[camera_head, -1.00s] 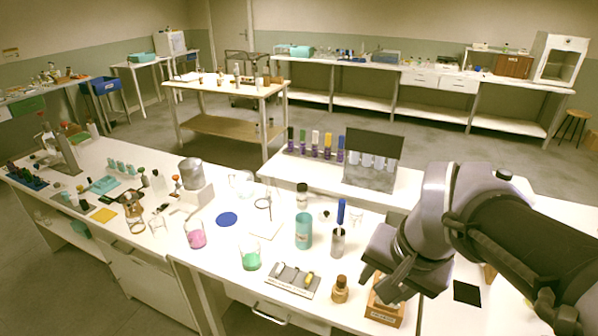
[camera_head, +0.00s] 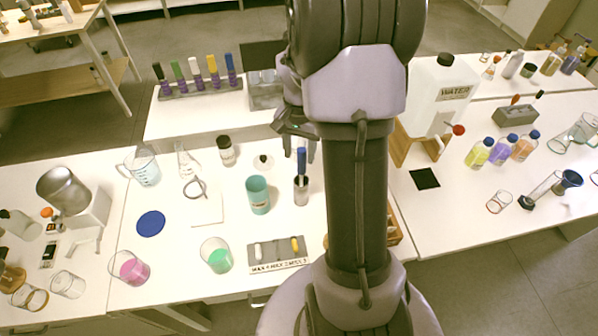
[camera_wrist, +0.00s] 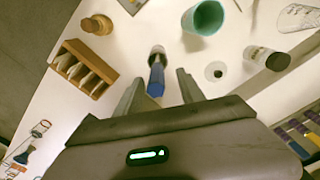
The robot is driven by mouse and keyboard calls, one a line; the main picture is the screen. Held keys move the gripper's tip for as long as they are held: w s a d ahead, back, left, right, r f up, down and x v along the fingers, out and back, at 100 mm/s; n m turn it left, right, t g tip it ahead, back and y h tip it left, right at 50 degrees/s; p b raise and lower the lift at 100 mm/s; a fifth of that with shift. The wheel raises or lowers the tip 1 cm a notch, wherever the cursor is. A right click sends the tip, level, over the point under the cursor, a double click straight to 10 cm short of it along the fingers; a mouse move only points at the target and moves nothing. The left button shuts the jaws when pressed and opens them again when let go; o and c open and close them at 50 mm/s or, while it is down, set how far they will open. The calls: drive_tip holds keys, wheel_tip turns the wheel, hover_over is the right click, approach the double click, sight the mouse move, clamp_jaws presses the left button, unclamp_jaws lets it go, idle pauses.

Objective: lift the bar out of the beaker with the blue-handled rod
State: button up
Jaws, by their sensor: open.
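The blue-handled rod (camera_head: 301,159) stands upright in a small metallic holder (camera_head: 301,191); its blue handle (camera_wrist: 156,80) also shows in the wrist view. My gripper (camera_head: 298,140) is open around or just above the handle; in the wrist view the handle lies between the two spread fingers (camera_wrist: 158,90), with no clear contact. A beaker with pink liquid (camera_head: 129,268) and one with green liquid (camera_head: 217,258) stand at the front of the bench. I cannot make out a bar in either. A labelled tray (camera_head: 262,265) holds a white and a yellow bar.
A teal cup (camera_head: 258,195) stands just left of the rod holder, with a dark-capped jar (camera_head: 226,151) behind. A marker rack (camera_head: 200,90) is on the back shelf. A wooden box (camera_wrist: 66,48) is near the holder. A blue disc (camera_head: 151,223) lies flat at left.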

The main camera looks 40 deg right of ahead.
sight(301, 173)
drive_tip(key=f, duration=0.2)
drive_tip(key=f+b, duration=0.1)
drive_tip(key=f, duration=0.1)
drive_tip(key=f+b, duration=0.1)
drive_tip(key=shift+s+f, duration=0.3)
drive_tip(key=shift+f, duration=0.1)
drive_tip(key=shift+r, duration=0.1)
drive_tip(key=shift+c, duration=0.3)
clamp_jaws()
